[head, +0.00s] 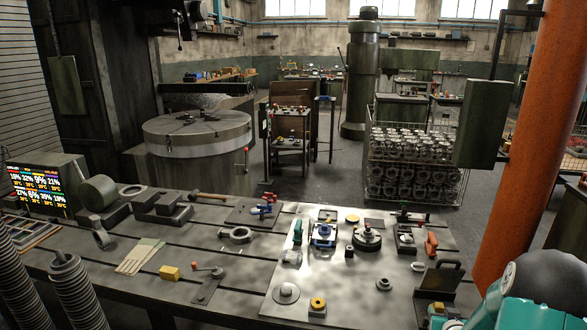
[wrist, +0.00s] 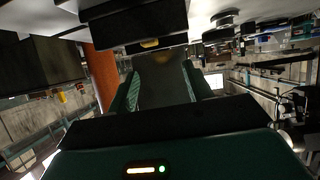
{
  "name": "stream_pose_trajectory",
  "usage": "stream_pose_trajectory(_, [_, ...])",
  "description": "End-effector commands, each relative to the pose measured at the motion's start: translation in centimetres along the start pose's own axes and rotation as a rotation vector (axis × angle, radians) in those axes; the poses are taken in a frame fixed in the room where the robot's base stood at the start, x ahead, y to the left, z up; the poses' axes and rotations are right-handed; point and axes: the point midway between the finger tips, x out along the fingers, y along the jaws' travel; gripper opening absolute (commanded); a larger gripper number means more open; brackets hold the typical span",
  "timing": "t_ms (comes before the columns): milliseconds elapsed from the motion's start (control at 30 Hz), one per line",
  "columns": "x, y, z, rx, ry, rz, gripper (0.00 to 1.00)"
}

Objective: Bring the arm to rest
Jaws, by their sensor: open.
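My gripper (wrist: 162,84) shows in the wrist view, with its dark body across the lower part and two teal fingers standing apart. The fingers are open, and I see nothing clamped between them. A dark greenish surface shows in the gap. In the head view, part of my teal and dark arm (head: 535,290) fills the lower right corner, over the right end of the workbench (head: 235,285). The fingertips cannot be made out in the head view.
The bench carries a metal plate with valve parts, a yellow block (head: 169,272), a hammer (head: 208,196) and a lit screen (head: 37,188). An orange column (head: 530,140) stands close on the right. A wire crate of castings (head: 415,165) stands behind the bench.

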Motion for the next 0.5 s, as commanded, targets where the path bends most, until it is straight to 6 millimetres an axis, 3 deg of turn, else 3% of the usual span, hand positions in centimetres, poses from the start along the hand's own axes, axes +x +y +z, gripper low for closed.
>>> stream_pose_trajectory(33, [-0.7, -1.1, -1.9, -0.018, -0.011, -0.004, 0.51])
stream_pose_trajectory(200, [-4.1, -4.9, -6.8, -0.071, -0.095, -0.008, 0.51])
stream_pose_trajectory(500, [-13.0, -11.5, -12.7, -0.127, -0.237, -0.023, 0.51])
